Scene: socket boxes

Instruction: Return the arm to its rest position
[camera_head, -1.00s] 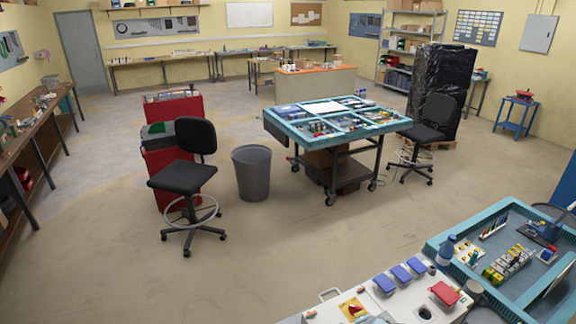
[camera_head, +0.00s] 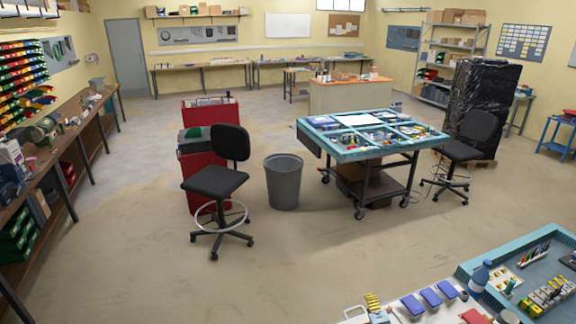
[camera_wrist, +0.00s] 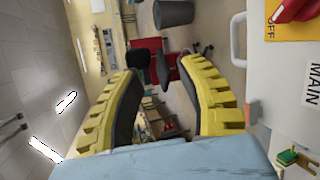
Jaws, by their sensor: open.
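My gripper (camera_wrist: 158,70) shows in the wrist view as two yellow ribbed fingers with dark inner pads. The fingers stand wide apart, with nothing between them but the distant room. My arm itself is not clearly seen in the head view. A small yellow ribbed piece (camera_head: 373,301) shows at the bottom edge there; I cannot tell whether it is my fingertip. To the right of the fingers in the wrist view is a white panel (camera_wrist: 285,85) marked MAIN, with a white handle (camera_wrist: 238,42) and a red switch (camera_wrist: 292,9) on a yellow OFF plate.
In the head view, blue socket covers (camera_head: 431,297) sit on the near bench. A teal tray (camera_head: 468,271) with tools lies beside them. A work table (camera_head: 340,152), a grey bin (camera_head: 284,183) and a black chair (camera_head: 215,182) stand farther off. The floor between is clear.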

